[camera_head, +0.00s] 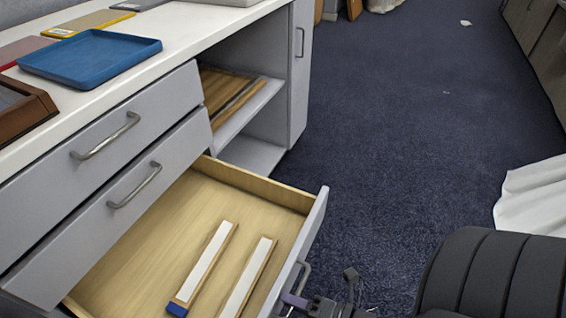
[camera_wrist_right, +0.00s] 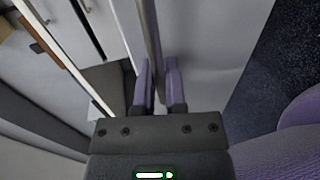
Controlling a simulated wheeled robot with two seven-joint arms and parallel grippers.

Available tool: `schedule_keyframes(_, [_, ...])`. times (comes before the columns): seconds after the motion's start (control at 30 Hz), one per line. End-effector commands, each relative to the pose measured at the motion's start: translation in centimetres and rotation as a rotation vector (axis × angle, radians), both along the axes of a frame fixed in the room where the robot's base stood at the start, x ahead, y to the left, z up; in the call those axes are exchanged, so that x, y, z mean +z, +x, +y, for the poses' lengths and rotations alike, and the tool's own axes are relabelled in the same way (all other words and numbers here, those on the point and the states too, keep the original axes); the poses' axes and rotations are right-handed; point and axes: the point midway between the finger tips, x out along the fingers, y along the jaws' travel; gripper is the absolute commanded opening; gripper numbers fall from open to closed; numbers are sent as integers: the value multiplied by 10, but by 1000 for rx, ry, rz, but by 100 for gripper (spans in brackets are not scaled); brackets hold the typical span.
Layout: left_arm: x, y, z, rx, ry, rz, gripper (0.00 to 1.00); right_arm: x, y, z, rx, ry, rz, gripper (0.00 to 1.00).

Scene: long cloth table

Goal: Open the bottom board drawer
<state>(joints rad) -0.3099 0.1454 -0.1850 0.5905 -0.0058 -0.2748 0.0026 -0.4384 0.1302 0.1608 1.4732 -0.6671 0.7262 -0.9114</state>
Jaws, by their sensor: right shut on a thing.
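The bottom board drawer (camera_head: 150,236) is pulled well out of the grey cabinet in the head view. Its wooden inside shows, with two long white-topped strips (camera_head: 204,262) lying in it. Its metal handle (camera_head: 303,277) is on the grey front panel (camera_head: 305,232). My right gripper (camera_head: 294,302) is at this handle, at the lower edge of the head view. In the right wrist view my gripper's purple fingers (camera_wrist_right: 158,84) are shut on the handle bar (camera_wrist_right: 150,40), beside the grey drawer front (camera_wrist_right: 198,50). My left gripper is not in view.
Two shut drawers with metal handles (camera_head: 106,136) are above the open one. The white counter (camera_head: 185,35) holds a blue tray (camera_head: 90,57) and several boards. An open shelf (camera_head: 250,152) is beyond the drawer. The blue carpet (camera_head: 400,120) to the right is mostly clear; white cloth (camera_head: 535,195) hangs at far right.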

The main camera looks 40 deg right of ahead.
Motion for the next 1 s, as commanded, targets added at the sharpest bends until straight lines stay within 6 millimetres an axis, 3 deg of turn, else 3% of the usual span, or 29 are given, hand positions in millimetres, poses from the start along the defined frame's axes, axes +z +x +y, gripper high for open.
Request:
schedule_keyframes(0.4, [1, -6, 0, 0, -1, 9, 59, -1, -2, 0, 1, 0, 2, 0])
schedule_keyframes(0.43, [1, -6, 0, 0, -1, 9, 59, -1, -2, 0, 1, 0, 2, 21])
schedule_keyframes(0.47, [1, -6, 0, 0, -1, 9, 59, -1, -2, 0, 1, 0, 2, 25])
schedule_keyframes(0.7, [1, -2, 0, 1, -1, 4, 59, 0, -3, -1, 1, 0, 1, 25])
schedule_keyframes(0.77, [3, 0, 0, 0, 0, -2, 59, 2, -9, -3, 0, -1, 3, 25])
schedule_keyframes(1.0, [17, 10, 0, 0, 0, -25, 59, 16, -64, -23, 0, -1, 4, 25])
